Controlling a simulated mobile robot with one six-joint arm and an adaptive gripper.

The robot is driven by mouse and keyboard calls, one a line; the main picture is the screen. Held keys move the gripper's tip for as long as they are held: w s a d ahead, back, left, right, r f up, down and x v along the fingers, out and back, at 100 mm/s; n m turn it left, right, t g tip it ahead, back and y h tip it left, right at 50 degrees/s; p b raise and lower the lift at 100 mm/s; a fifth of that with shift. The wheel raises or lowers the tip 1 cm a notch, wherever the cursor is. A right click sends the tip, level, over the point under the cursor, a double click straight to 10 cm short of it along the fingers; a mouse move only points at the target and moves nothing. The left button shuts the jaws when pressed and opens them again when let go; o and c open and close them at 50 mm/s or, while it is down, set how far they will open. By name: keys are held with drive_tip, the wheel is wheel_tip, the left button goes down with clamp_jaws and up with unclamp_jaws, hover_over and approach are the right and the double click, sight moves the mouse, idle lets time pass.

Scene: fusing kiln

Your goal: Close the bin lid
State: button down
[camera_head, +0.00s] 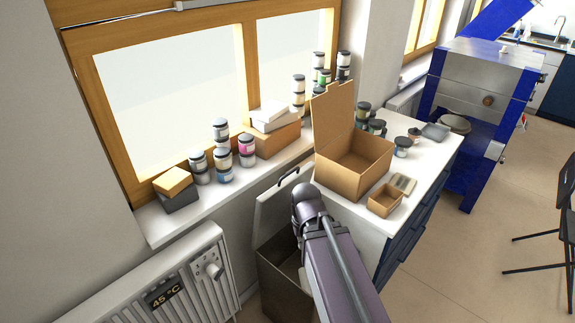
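The bin (279,284) stands on the floor at the bottom centre, between the radiator and the white-topped cabinet. My gripper does not show; only arm links and a rounded joint are visible.
A radiator (165,283) with a 45 °C display is left of the bin. The cabinet (430,165) on the right bears an open cardboard box (352,182), a smaller box (384,202) and jars. The windowsill (160,225) holds jars and boxes.

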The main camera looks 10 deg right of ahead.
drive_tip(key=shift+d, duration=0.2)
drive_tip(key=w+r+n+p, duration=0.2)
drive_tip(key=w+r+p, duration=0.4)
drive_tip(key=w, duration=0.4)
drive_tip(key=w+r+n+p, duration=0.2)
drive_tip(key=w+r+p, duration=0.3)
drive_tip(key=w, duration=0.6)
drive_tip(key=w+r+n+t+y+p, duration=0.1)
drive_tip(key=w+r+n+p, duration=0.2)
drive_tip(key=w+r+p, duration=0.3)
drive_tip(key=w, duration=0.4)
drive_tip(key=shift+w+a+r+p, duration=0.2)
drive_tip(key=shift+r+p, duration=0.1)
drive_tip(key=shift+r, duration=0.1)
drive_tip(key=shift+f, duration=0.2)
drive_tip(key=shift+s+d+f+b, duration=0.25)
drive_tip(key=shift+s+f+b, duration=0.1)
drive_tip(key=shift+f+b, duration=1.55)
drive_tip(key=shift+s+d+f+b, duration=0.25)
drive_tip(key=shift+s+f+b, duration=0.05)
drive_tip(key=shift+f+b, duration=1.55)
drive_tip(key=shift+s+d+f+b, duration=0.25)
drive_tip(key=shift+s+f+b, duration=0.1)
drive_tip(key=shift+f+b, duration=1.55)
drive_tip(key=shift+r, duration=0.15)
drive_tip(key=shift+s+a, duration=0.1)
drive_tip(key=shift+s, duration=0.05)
